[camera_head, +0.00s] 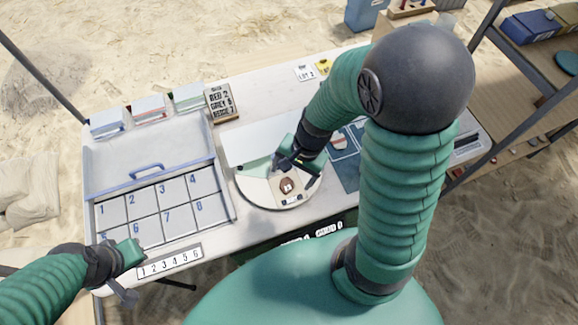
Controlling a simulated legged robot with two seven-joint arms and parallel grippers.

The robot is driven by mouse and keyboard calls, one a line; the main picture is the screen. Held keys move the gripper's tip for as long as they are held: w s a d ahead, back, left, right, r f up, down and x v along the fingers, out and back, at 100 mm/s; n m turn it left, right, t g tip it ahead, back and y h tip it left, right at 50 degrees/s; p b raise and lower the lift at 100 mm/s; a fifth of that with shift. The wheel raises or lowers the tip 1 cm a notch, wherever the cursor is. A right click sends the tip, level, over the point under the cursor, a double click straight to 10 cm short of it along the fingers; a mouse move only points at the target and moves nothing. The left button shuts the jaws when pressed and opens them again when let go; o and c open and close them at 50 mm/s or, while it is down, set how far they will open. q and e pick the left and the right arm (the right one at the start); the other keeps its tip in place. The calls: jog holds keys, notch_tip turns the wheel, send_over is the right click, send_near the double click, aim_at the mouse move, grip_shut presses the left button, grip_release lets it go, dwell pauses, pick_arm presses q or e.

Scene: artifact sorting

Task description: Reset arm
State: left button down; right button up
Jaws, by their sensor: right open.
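My right arm arches in from the right. Its gripper (294,174) is open and empty over a round white plate (250,192). A small brown piece (287,186) with a pale mark lies on the plate, just below the open jaws and apart from them as far as I can see. My left gripper (130,268) is low at the left, by the near left corner of the numbered tray (226,205). Its fingers are too unclear to tell open from shut.
A strip numbered 1 to 6 (170,262) lies in front of the tray. Small bins (148,107) and a dark sign (221,102) stand behind it. A blue mat (346,170) is partly hidden by my right arm. Shelving (535,85) stands at the right.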

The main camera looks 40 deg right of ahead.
jog(key=a+r+n, duration=0.1)
jog(key=n, duration=0.3)
jog(key=a+r+n+t+h, duration=0.1)
jog(key=r+n, duration=0.1)
jog(key=n, duration=0.2)
jog(key=a+r+n+h, duration=0.1)
jog(key=n, duration=0.3)
jog(key=shift+w+a+r, duration=0.1)
jog(key=shift+r, duration=0.15)
jog(key=shift+a, duration=0.1)
